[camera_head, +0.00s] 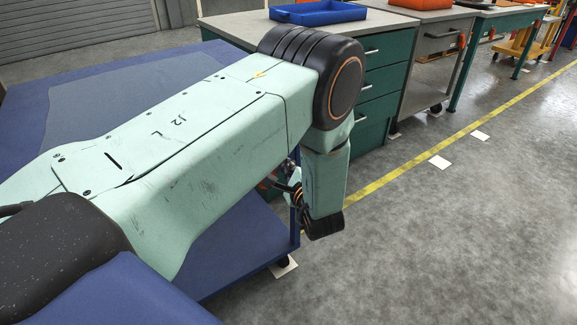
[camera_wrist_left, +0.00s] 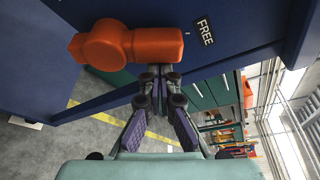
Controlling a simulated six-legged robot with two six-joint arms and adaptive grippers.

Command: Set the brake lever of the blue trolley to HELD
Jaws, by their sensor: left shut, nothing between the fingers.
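The blue trolley (camera_head: 235,245) stands under and behind my left arm in the head view. In the left wrist view the trolley's blue panel (camera_wrist_left: 215,65) carries an orange brake lever (camera_wrist_left: 155,45). The lever's round hub is at its left, and its handle points right toward a dark label reading FREE (camera_wrist_left: 204,31). No HELD label shows. My left gripper (camera_wrist_left: 158,75) is shut and empty, its fingertips just below the handle in the picture; I cannot tell whether they touch it. In the head view my arm hides the lever and most of this gripper. My right gripper is not in view.
A green workbench (camera_head: 385,75) with drawers and a blue tray (camera_head: 318,13) stands behind the trolley. More benches line the back right. A yellow floor line (camera_head: 440,150) crosses the grey floor, which is clear at the right.

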